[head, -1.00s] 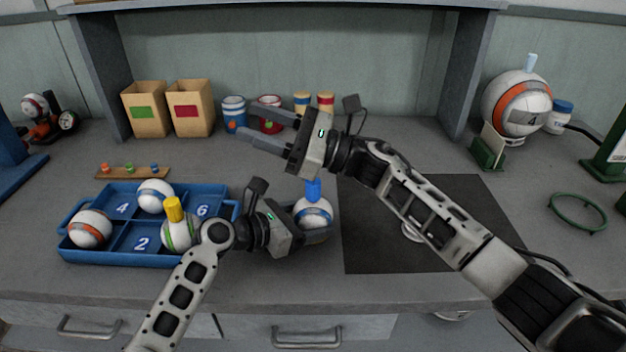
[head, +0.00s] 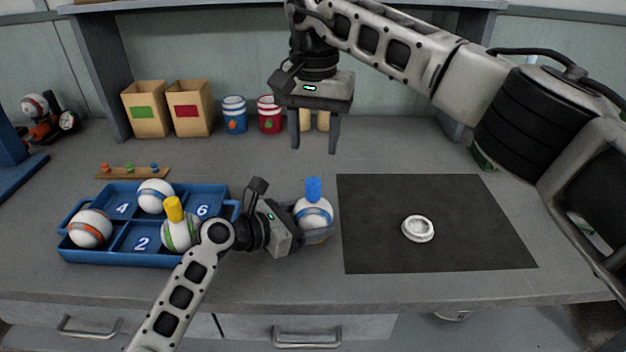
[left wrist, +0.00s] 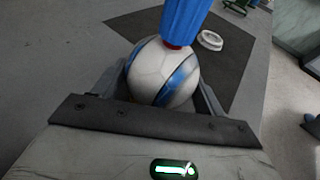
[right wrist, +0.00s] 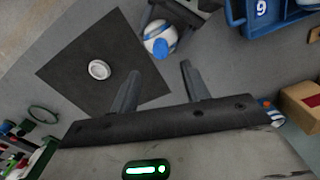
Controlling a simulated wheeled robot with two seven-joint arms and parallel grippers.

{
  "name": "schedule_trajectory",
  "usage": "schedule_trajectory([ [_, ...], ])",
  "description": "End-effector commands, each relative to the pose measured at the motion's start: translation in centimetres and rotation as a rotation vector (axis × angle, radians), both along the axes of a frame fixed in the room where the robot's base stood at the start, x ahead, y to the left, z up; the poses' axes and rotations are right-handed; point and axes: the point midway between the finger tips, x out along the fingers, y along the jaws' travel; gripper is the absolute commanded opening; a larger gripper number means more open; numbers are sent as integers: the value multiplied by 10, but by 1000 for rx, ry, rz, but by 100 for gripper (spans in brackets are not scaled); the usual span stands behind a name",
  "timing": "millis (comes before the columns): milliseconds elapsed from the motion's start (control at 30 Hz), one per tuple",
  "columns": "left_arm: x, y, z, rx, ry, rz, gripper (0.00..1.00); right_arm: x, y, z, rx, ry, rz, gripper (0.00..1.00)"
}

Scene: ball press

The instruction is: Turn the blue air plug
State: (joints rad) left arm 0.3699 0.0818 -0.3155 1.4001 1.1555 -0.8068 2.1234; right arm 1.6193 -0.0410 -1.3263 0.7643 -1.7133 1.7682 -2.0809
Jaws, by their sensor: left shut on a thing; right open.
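The blue air plug (head: 314,188) stands upright in the top of a white ball with blue stripes (head: 312,214). The plug also shows large in the left wrist view (left wrist: 185,20), with a red part where it meets the ball (left wrist: 163,75). My left gripper (head: 316,234) is shut on this ball, a finger on each side, beside the blue tray. My right gripper (head: 314,146) is open and empty, pointing down above and behind the ball. In the right wrist view the ball (right wrist: 159,44) lies beyond its open fingers (right wrist: 158,85).
A blue tray (head: 75,254) with numbered compartments holds several balls, one with a yellow plug (head: 173,209). A dark mat (head: 470,250) with a white ring (head: 418,229) lies right of the ball. Boxes (head: 147,112) and cans (head: 234,115) stand at the back.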

Motion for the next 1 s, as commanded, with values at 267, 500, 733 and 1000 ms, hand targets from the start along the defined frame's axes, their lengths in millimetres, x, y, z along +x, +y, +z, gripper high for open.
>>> schedule_trajectory([
  [267, 0, 0, 0, -1, -1, 0, 57, -1, 1, -58, 2, 4, 0, 46],
  [500, 0, 0, 0, -1, -1, 0, 57, 0, 1, -88, 4, 2, -1, 46],
  [733, 0, 0, 0, -1, -1, 0, 57, 0, 1, -95, 4, 0, 0, 46],
  [1000, 0, 0, 0, -1, -1, 0, 57, 0, 1, -95, 4, 1, 0, 16],
])
